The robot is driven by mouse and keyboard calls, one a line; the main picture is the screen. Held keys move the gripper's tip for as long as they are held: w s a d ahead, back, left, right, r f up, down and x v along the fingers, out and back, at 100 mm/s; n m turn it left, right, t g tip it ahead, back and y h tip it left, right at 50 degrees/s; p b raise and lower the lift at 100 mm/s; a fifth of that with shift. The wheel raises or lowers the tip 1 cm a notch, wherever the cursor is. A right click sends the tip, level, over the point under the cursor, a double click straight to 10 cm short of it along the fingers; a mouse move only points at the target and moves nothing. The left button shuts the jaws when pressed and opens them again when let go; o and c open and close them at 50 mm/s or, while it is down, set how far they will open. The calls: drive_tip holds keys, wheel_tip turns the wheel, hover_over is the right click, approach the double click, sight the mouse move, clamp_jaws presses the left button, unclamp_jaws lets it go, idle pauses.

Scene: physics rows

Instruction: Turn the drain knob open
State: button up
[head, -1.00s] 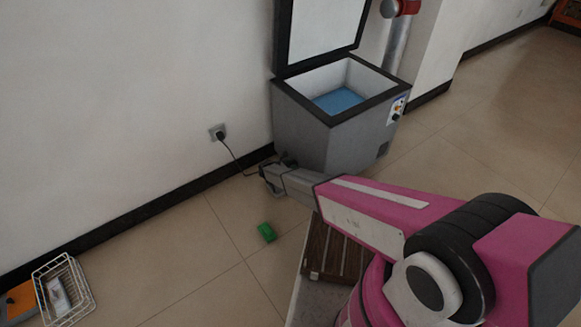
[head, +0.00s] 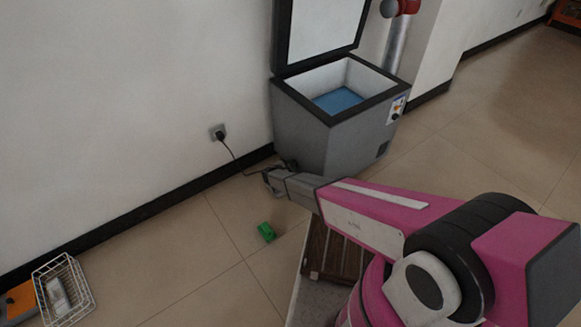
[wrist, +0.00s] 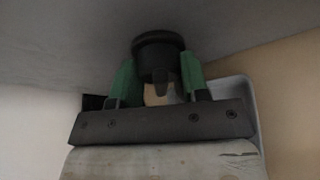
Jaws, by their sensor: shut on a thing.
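A round black knob (wrist: 157,48) stands out from the grey face of the chest freezer (wrist: 60,40) in the wrist view. My gripper (wrist: 158,82) has its two green fingers on either side of the knob and is shut on it. In the head view my gripper (head: 272,178) is low at the left side of the grey chest freezer (head: 345,135). The knob is hidden there. The freezer's lid (head: 326,28) is up, and a blue surface (head: 338,100) shows inside.
A black cord runs from the wall socket (head: 218,132) down behind my gripper. A white wire basket (head: 62,290) stands at the lower left. The floor between them is clear.

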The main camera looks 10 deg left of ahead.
idle(0.3)
drive_tip(key=o, duration=0.9)
drive_tip(key=shift+o, duration=0.2)
drive_tip(key=v, duration=1)
drive_tip(key=shift+s+a, duration=0.2)
drive_tip(key=shift+s, duration=0.15)
drive_tip(key=shift+r, duration=0.1)
